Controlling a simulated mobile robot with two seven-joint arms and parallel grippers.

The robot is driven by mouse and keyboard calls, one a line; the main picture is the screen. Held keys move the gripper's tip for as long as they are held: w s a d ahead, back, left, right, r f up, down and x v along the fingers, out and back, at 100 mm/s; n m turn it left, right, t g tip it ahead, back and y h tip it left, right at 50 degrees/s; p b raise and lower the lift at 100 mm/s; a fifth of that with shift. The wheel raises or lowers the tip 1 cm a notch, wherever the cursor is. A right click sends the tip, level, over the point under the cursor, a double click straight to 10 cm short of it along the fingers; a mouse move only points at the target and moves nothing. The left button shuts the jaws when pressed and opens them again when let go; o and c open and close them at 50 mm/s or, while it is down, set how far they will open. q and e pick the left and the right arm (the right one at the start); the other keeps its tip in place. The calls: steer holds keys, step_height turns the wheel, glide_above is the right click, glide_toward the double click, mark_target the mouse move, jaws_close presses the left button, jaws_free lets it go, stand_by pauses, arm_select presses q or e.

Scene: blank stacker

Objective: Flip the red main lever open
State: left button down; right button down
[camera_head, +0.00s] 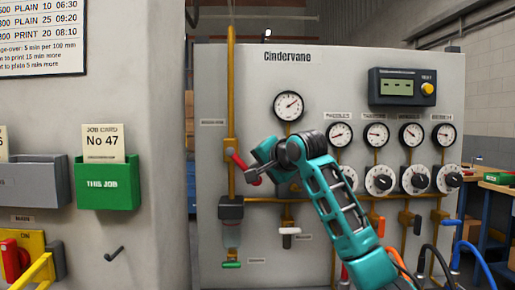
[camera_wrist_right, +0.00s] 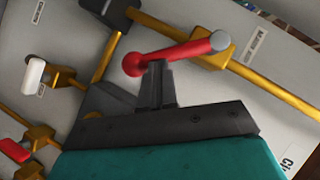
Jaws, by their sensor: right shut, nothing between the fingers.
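The red lever (camera_head: 241,166) sits on the vertical yellow pipe at the left of the grey panel. It slants down and to the right from its pivot, out from the pipe. In the right wrist view the lever (camera_wrist_right: 176,54) runs from a grey pivot cap to a round red knob (camera_wrist_right: 133,64). My right gripper (camera_wrist_right: 157,70) is shut and empty, its fingertips at the lever near the knob. I cannot tell whether they touch. In the head view my right gripper (camera_head: 257,170) partly covers the knob end. My left gripper is out of view.
Below are a green-handled valve (camera_head: 231,265) and a white-handled valve (camera_head: 290,231). Gauges (camera_head: 289,105) and dials (camera_head: 379,180) fill the panel's right side.

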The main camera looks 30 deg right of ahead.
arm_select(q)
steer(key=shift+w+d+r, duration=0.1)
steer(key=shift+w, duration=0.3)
arm_select(e)
steer(key=a+f+m+t, duration=0.1)
steer(key=w+a+f+m+t+y, duration=0.1)
steer(key=m, duration=0.1)
steer(key=w+a+f+m+t, duration=0.1)
steer(key=m+t, duration=0.1)
steer(key=shift+f, duration=0.3)
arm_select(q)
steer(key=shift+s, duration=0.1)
arm_select(e)
steer(key=shift+a, duration=0.1)
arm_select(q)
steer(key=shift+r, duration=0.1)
